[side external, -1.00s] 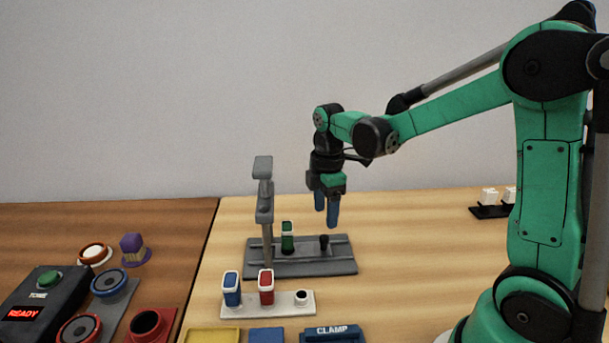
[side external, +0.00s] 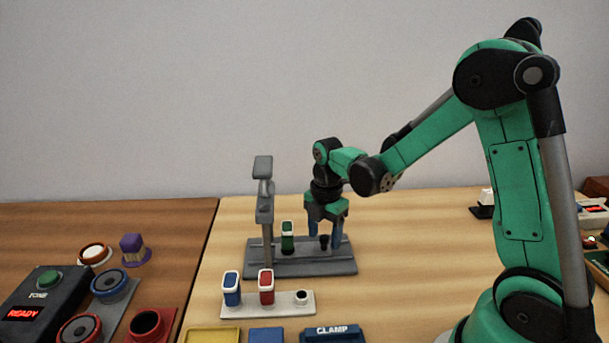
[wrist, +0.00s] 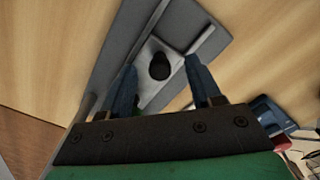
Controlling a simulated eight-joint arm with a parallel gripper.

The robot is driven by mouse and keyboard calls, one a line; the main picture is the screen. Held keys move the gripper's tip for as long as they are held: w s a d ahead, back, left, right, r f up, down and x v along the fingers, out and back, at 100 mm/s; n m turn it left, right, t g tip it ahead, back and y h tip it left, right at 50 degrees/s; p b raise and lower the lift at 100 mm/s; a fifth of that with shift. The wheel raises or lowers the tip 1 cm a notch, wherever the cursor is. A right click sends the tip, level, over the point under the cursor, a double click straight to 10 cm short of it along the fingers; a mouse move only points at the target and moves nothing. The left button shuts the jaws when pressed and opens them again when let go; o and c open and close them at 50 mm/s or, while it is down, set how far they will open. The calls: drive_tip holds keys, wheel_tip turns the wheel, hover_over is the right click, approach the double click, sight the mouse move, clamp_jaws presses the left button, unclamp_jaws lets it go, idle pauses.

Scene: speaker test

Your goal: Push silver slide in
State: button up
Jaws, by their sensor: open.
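The grey fixture (side external: 300,268) stands on the light wood table, with a track along its base. A black knob (side external: 324,242) stands on its right part. In the wrist view the knob (wrist: 160,66) rises from a lighter silver slide (wrist: 150,48) lying in the track. My gripper (side external: 324,236) is low over the fixture, pointing down. Its blue fingers are open, one on each side of the knob. In the wrist view the gripper (wrist: 161,72) shows gaps between both fingers and the knob. A green-and-white piece (side external: 288,237) stands on the fixture left of the knob.
A grey post (side external: 266,210) rises at the fixture's left. In front, a white holder (side external: 282,310) carries a blue piece (side external: 231,288) and a red piece (side external: 266,287). A "CLAMP" block (side external: 332,336) is at the front edge.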

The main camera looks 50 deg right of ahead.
clamp_jaws()
idle(1.4)
